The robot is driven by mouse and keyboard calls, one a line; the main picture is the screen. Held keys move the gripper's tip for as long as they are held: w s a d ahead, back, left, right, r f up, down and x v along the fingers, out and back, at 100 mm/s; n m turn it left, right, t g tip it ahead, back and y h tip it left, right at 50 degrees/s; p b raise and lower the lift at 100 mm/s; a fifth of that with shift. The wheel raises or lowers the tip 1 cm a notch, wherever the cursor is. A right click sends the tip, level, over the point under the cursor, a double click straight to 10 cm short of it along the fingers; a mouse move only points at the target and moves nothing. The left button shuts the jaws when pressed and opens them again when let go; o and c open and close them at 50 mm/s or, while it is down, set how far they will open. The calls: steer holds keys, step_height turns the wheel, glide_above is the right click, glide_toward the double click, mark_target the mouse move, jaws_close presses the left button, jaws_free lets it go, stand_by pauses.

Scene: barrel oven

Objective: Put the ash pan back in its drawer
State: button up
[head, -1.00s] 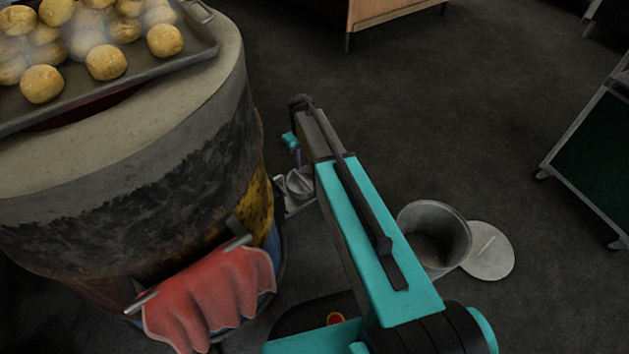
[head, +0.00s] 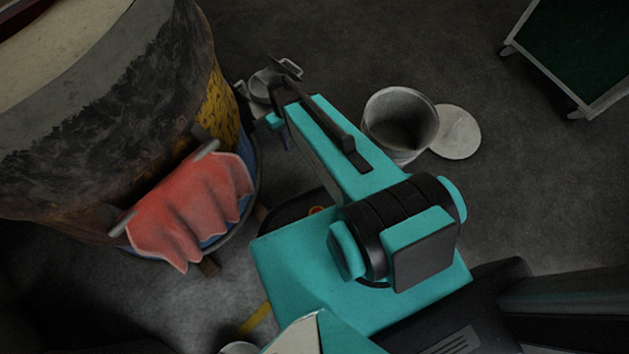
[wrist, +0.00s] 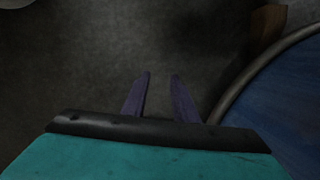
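A grey metal pan-like thing with a handle (head: 264,86) lies on the floor beside the barrel in the head view; my arm partly covers it, and I cannot tell surely that it is the ash pan. The barrel oven (head: 120,110) stands at left; its drawer opening is not visible. My gripper (head: 283,138) is low beside the barrel, mostly hidden behind my arm. In the wrist view its two purple fingers (wrist: 160,82) are apart with nothing between them, above bare floor. The barrel's blue lower side (wrist: 285,100) is at right there.
A red cloth (head: 190,210) hangs on a bar on the barrel. A metal bucket (head: 400,120) and its round lid (head: 456,132) are on the floor to the right. A green-panelled cart (head: 575,50) stands at upper right. A brown block (wrist: 268,22) is by the barrel's foot.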

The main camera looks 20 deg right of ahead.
steer(key=s+f, duration=0.1)
steer(key=s, duration=0.6)
steer(key=s+f+m+g, duration=0.1)
steer(key=s+f, duration=0.1)
steer(key=s, duration=0.5)
steer(key=s+f+m+g, duration=0.1)
steer(key=s, duration=0.6)
steer(key=shift+s+a+f, duration=0.15)
steer(key=shift+s+f, duration=0.15)
steer(key=shift+f, duration=0.05)
